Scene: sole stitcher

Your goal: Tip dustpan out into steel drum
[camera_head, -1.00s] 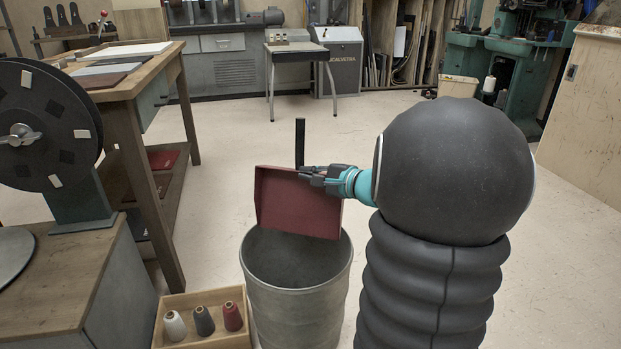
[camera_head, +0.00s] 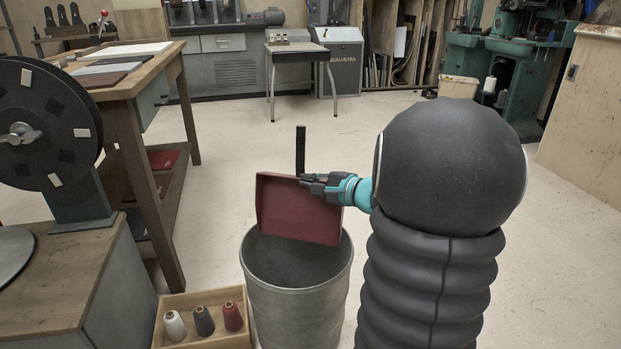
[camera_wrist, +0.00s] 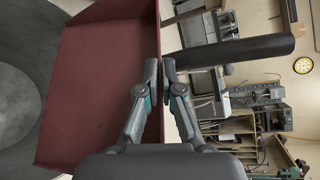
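A dark red dustpan (camera_head: 298,211) with a black handle (camera_head: 300,150) is tilted steeply over the steel drum (camera_head: 297,300). The handle points up and the pan's lower edge hangs at the drum's mouth. My gripper (camera_head: 306,182) is shut on the dustpan near the base of its handle. In the wrist view, my gripper (camera_wrist: 159,80) pinches the dustpan's back wall, with the red pan (camera_wrist: 95,85) on the left and the black handle (camera_wrist: 235,52) on the right. The pan's visible face looks empty. The visible part of the drum's inside (camera_head: 285,262) shows no contents.
A wooden box (camera_head: 200,318) with thread cones stands left of the drum. A wooden cabinet with a black reel (camera_head: 45,125) and a workbench (camera_head: 130,85) are further left. A small table (camera_head: 298,52) and machines line the back. The floor behind the drum is clear.

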